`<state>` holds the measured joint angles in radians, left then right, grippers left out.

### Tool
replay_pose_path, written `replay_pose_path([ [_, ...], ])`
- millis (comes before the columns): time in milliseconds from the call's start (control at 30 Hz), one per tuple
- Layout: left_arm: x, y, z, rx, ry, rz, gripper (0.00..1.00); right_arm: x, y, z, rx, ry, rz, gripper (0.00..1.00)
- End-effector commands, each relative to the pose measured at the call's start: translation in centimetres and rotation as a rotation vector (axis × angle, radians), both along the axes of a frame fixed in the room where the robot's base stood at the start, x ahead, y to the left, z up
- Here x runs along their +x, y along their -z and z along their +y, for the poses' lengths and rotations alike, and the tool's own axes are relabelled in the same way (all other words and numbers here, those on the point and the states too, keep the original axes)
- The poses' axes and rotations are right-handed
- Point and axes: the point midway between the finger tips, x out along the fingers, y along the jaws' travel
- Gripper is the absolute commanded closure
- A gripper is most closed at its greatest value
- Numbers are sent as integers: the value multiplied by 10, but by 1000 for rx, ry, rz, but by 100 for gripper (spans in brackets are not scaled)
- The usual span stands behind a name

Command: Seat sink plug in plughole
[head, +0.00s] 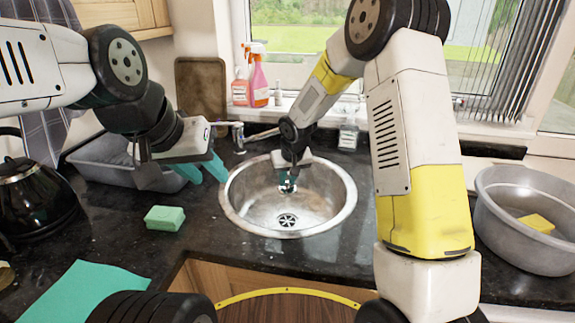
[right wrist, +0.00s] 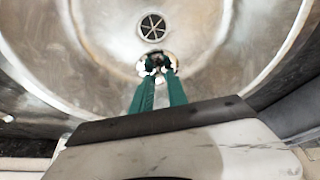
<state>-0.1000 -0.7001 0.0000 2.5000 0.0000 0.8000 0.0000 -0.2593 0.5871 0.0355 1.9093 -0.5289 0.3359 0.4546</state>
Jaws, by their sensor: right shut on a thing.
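The round steel sink (head: 335,205) is set in the dark worktop. Its plughole (head: 287,220), with a spoked grate, is open and uncovered at the bottom of the bowl; it also shows in the right wrist view (right wrist: 152,27). My right gripper (head: 288,182) reaches down into the bowl, behind the plughole in the head view. Its teal fingers (right wrist: 158,72) are shut on the small shiny sink plug (right wrist: 166,62), which they partly hide. The plug is apart from the plughole. My left gripper (head: 204,168) is open and empty, left of the sink.
A tap (head: 238,138) stands behind the sink's left rim. A green sponge (head: 164,218) and a teal cloth (head: 78,294) lie left of the sink, near a black kettle (head: 35,200). A grey basin (head: 530,245) with a yellow sponge (head: 537,223) stands at the right.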

Motion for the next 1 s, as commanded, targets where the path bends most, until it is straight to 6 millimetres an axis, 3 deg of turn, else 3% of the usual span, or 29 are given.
replay_pose_path([
  [467, 0, 0, 0, 0, 0, 0, 64, 0, 8, 0, 0, 0, 0, 100],
  [500, 0, 0, 0, 0, 0, 0, 64, 0, 8, 0, 0, 0, 0, 73],
  [600, 0, 0, 0, 0, 0, 0, 64, 0, 8, 0, 0, 0, 1, 55],
  [1000, 0, 0, 0, 0, 0, 0, 64, 0, 8, 0, 0, 0, 0, 55],
])
